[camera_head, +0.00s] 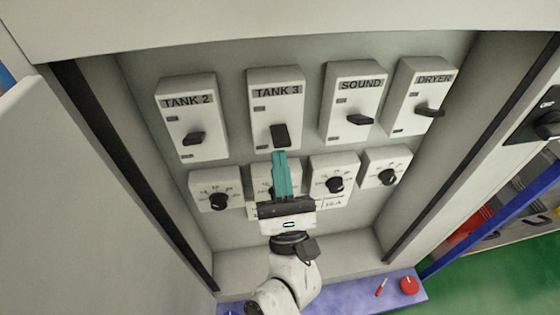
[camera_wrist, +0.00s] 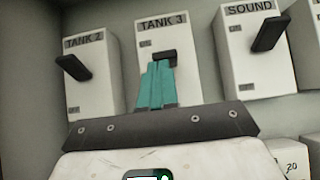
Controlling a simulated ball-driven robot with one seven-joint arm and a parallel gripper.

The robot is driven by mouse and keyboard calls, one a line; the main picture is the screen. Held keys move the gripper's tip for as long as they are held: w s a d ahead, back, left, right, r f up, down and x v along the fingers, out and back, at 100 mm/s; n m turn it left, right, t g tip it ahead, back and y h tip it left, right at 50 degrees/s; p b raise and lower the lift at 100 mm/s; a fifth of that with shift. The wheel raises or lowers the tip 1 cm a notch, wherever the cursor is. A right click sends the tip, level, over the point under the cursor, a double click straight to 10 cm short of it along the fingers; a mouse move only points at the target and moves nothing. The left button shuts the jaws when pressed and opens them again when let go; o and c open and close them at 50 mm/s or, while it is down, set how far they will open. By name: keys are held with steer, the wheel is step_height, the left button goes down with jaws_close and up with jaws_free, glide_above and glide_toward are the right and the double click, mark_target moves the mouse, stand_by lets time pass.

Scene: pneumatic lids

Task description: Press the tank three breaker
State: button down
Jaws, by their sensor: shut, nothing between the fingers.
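The tank three breaker (camera_head: 290,88) is a white box labelled TANK 3 with a black lever (camera_head: 280,135), in the upper row of the cabinet. It also shows in the wrist view (camera_wrist: 186,65), with its lever (camera_wrist: 164,57) pointing toward the camera. My gripper (camera_head: 279,156) has teal fingers, shut and empty, just below the lever in the head view. In the wrist view my gripper (camera_wrist: 156,66) has its fingertips at the lever's lower left edge. I cannot tell whether they touch it. The fingers hide part of the breaker's lower face.
The TANK 2 breaker (camera_head: 185,110) is at the left, and the SOUND (camera_head: 352,92) and DRYER (camera_head: 420,90) breakers are at the right. Dial boxes, such as one at the left (camera_head: 205,185), sit below. The open cabinet door (camera_head: 90,200) and side walls bound the space.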

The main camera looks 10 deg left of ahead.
steer(key=shift+s+r+g+p, duration=0.15)
steer(key=shift+r+g+p, duration=0.45)
steer(key=shift+p, duration=1.1)
steer(key=r+g+p, duration=0.1)
steer(key=p, duration=0.5)
steer(key=r+g+h+p, duration=0.1)
steer(key=g+p, duration=0.1)
steer(key=p, duration=0.4)
steer(key=shift+s+d+r+g, duration=0.1)
steer(key=shift+s+r+g, duration=0.1)
steer(key=shift+r+g, duration=0.1)
steer(key=shift+p, duration=0.4)
steer(key=shift+f, duration=0.2)
